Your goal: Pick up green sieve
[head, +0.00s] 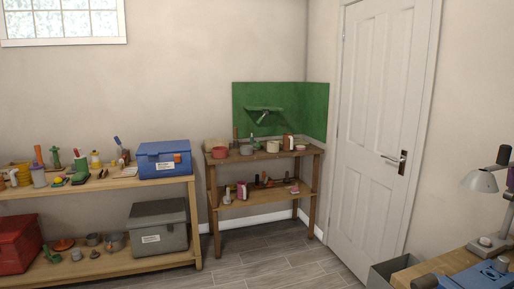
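I cannot make out a green sieve for certain. Several small green things stand on the left rack: an upright green item (55,158) and a green item (81,168) on the top board, and a green item (50,255) on the lower shelf. They are too small to identify. Neither of my grippers shows in the head view.
The left rack (120,183) holds a blue box (164,159), a grey box (158,228) and a red box (20,242). A second wooden rack (311,149) stands by a green panel (310,112). A workbench (417,272) is at lower right. Grey floor (270,262) is clear between.

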